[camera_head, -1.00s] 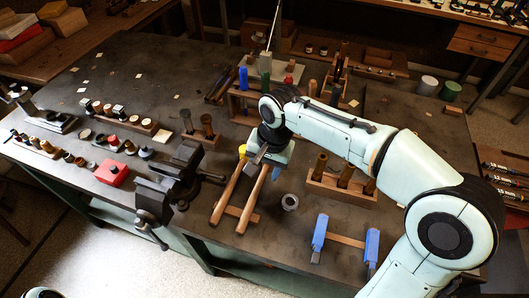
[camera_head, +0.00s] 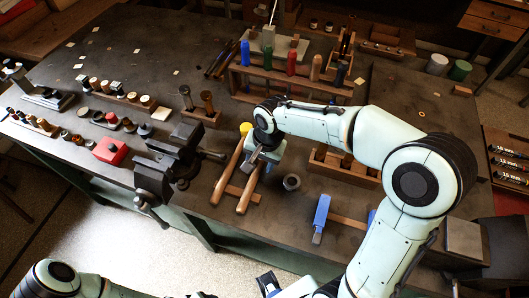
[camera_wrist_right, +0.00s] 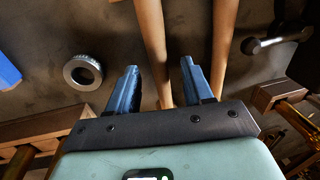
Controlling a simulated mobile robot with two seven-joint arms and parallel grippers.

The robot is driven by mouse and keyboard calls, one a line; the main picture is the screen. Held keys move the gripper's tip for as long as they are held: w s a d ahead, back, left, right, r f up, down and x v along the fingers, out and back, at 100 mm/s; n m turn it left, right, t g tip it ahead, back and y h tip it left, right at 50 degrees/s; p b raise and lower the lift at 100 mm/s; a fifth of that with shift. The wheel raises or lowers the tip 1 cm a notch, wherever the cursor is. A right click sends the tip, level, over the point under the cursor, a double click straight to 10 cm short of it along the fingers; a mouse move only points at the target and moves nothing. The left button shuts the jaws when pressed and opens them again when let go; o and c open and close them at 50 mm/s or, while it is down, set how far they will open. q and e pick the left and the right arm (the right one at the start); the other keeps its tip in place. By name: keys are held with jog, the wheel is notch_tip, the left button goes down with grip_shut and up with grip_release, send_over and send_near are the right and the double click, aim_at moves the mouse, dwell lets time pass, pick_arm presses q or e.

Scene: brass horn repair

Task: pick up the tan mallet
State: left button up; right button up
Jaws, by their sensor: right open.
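Two mallets with pale wooden handles lie side by side on a small wooden rest. The left one in the head view has a yellow head (camera_head: 246,128). The right one, apparently the tan mallet (camera_head: 249,188), has its head hidden behind my right gripper (camera_head: 259,160). In the right wrist view the jaws (camera_wrist_right: 160,66) are open, and a mallet handle (camera_wrist_right: 150,35) runs between the blue fingers, closer to the right finger. I cannot tell if it touches. The other handle (camera_wrist_right: 222,40) passes outside the right finger. My left gripper cannot be made out.
A metal ring (camera_head: 292,182) lies right of the mallets. A dark vise (camera_head: 168,165) stands left of them. A blue-handled tool (camera_head: 321,217) lies to the front right. A wooden rack (camera_head: 285,80) of coloured handles stands behind.

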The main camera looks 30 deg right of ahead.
aim_at(259, 165)
jog(key=shift+w+a+f, duration=0.1)
jog(key=shift+f, duration=0.65)
jog(key=shift+w+a+f, duration=0.1)
jog(key=shift+f, duration=0.65)
grip_shut()
jog(key=shift+r, duration=0.1)
